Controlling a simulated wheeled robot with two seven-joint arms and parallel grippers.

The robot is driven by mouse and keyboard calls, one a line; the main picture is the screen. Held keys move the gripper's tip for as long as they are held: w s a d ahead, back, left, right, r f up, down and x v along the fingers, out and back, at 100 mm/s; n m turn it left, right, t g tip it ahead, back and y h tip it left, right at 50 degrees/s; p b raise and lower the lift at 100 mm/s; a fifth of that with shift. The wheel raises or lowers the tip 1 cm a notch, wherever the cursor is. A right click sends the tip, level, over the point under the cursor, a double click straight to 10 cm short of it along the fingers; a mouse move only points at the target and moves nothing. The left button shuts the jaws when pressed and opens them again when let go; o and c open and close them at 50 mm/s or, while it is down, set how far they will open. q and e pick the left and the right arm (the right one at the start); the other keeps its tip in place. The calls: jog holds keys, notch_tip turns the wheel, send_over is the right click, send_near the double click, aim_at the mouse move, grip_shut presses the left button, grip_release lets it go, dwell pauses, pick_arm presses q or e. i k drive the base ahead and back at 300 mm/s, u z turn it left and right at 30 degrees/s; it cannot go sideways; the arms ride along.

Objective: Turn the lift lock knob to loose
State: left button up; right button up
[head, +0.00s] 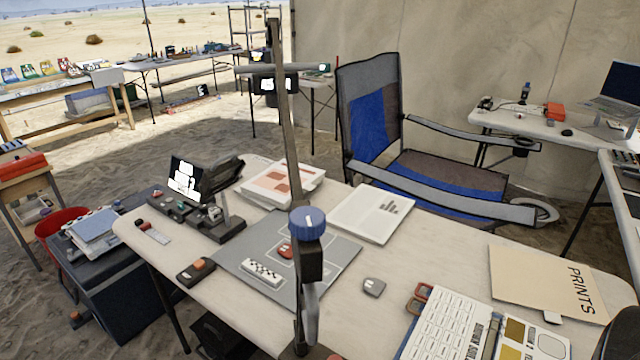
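A blue ribbed knob (307,222) sits on a dark block on the upright post (281,110), near the middle of the head view. A small pale mark shows on the knob's face; I cannot read a setting from it. The post stands at the table's near side and carries a cross arm (300,68) near its top. A grey lever-like part (310,313) hangs below the block. Neither of my grippers shows in the head view, and nothing is seen touching the knob.
The pale table (390,300) holds a grey mat (335,262), a small screen device (187,178), a white book (372,212), a "PRINTS" folder (540,278) and a white chart (447,325). A blue folding chair (370,120) stands behind. A dark rounded shape fills the lower right corner.

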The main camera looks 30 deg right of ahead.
aim_at(306, 223)
jog(key=k, duration=0.4)
jog(key=u, duration=2.3)
jog(key=i, duration=1.45)
jog(key=z, duration=3.45)
jog(key=i, duration=0.3)
jog(key=z, duration=0.05)
